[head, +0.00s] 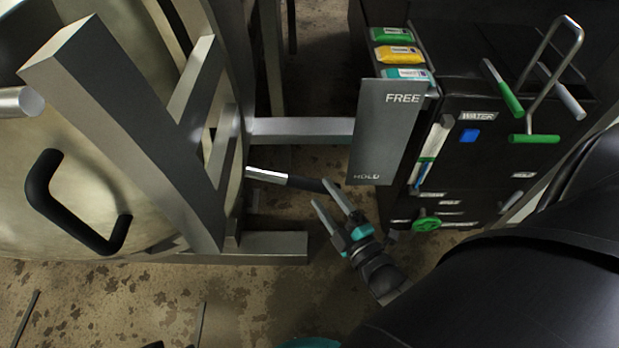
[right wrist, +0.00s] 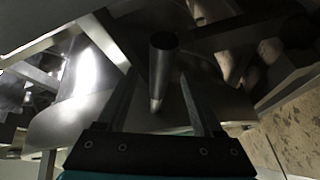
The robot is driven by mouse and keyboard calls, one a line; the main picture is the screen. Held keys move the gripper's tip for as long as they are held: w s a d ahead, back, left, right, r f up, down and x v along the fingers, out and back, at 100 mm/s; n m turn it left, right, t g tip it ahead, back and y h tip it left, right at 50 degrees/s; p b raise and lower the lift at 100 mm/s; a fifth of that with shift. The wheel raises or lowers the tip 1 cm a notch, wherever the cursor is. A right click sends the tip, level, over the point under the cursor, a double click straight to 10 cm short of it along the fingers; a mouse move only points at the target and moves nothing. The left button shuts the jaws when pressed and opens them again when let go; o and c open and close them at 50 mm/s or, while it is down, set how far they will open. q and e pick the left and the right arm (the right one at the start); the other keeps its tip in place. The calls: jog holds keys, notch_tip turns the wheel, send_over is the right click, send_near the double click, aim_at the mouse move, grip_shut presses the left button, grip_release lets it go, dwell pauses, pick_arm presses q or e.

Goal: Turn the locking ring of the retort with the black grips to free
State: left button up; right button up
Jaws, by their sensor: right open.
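The retort's locking ring carries a steel rod (head: 267,175) with a black grip (head: 303,183), pointing right, level with the HOLD end of the grey FREE/HOLD plate (head: 383,125). My right gripper (head: 322,193) is open beside the outer end of this grip. In the right wrist view the dark, round-ended grip (right wrist: 163,62) appears between the two open fingers (right wrist: 158,78); I cannot tell whether they touch it. A bent black handle (head: 75,205) is on the round retort face at left. My left gripper is not in view.
A grey steel frame (head: 135,120) crosses in front of the retort, with a crossbar (head: 300,130) reaching to the plate. A black cabinet (head: 475,165) with green-handled levers and a WATER label stands at right. Stained floor (head: 285,280) shows free below the gripper.

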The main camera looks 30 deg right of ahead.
aim_at(313, 181)
jog(key=w+b, duration=0.1)
jog(key=w, duration=0.4)
jog(key=shift+w+f, duration=0.1)
jog(key=shift+w, duration=0.15)
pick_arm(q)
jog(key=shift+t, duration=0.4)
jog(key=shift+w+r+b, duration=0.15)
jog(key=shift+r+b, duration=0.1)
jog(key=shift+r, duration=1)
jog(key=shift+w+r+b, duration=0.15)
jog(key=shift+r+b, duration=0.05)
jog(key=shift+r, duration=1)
pick_arm(e)
jog(key=shift+w+d, duration=0.1)
jog(key=shift+w, duration=0.7)
grip_shut()
